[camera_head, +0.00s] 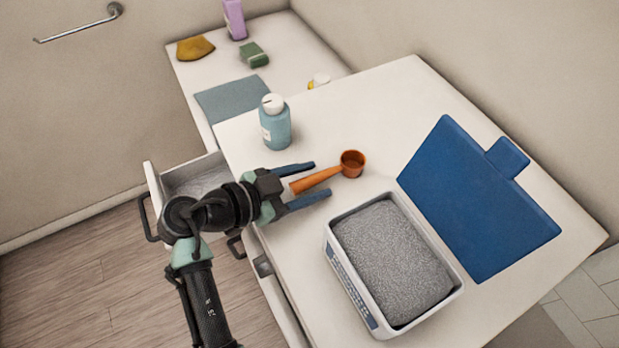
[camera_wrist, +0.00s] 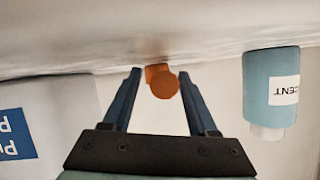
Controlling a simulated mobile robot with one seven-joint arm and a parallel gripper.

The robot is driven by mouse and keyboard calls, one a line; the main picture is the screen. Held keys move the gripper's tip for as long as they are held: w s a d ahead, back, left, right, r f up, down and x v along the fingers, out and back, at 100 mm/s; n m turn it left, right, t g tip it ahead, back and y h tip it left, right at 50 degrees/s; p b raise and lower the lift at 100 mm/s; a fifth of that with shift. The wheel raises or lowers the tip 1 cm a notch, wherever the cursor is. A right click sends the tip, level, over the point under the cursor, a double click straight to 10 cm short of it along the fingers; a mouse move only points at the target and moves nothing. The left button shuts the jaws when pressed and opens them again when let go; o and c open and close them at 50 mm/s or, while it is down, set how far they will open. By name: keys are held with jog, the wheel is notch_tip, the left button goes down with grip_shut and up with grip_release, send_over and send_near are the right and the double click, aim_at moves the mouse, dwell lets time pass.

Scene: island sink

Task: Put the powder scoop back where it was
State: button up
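The orange powder scoop (camera_head: 318,179) lies on the white counter, its round cup (camera_head: 352,163) at the far end and its handle toward me. It also shows end-on in the wrist view (camera_wrist: 162,84). My gripper (camera_head: 322,179) is open, its two blue fingers on either side of the handle; in the wrist view a gap shows between each finger and the scoop. A white tub (camera_head: 334,262) filled with grey powder (camera_head: 392,258) stands just in front of the scoop, to the right of my gripper.
A blue bottle with a white cap (camera_head: 276,128) stands beyond my gripper. A blue board (camera_head: 475,205) lies at the right. An open drawer (camera_head: 154,184) juts out at the left. A green sponge (camera_head: 253,56), yellow cloth (camera_head: 195,48) and purple bottle (camera_head: 235,20) are farther back.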

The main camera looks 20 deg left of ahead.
jog(key=shift+r, duration=0.2)
jog(key=shift+s+a, duration=0.2)
jog(key=shift+a, duration=0.05)
jog(key=b+v, duration=0.3)
jog(key=v, duration=0.8)
jog(key=shift+s+a+r, duration=0.15)
jog(key=shift+r, duration=0.05)
